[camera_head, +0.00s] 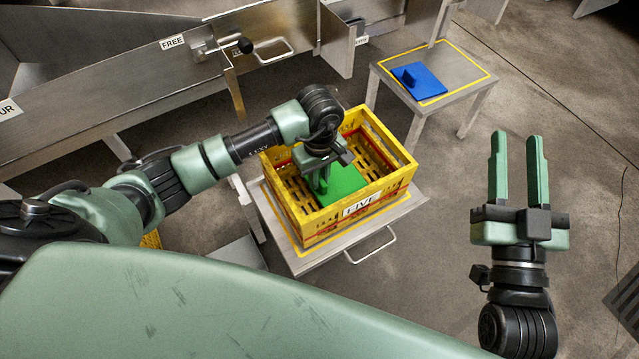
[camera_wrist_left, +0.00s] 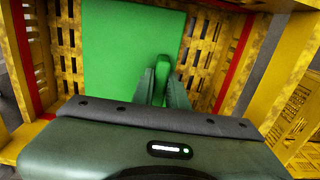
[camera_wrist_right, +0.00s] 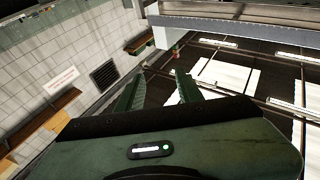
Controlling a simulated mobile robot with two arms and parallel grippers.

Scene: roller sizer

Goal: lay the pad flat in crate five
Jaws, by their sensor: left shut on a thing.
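The yellow slatted crate labelled FIVE (camera_head: 310,225) stands on a metal stand in the middle of the head view. A green pad (camera_head: 346,184) is inside the crate, low and near its floor; I cannot tell whether it touches the floor. My left gripper (camera_head: 321,186) reaches down into the crate and is shut on the pad's upright green grip. In the left wrist view the pad (camera_wrist_left: 125,60) looks flat over the slatted floor, and the left fingers (camera_wrist_left: 157,85) close on the grip. My right gripper (camera_head: 518,160) is open and empty, out to the right.
A blue pad with an upright grip (camera_head: 425,82) lies on a small metal table (camera_head: 462,72) behind the crate.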

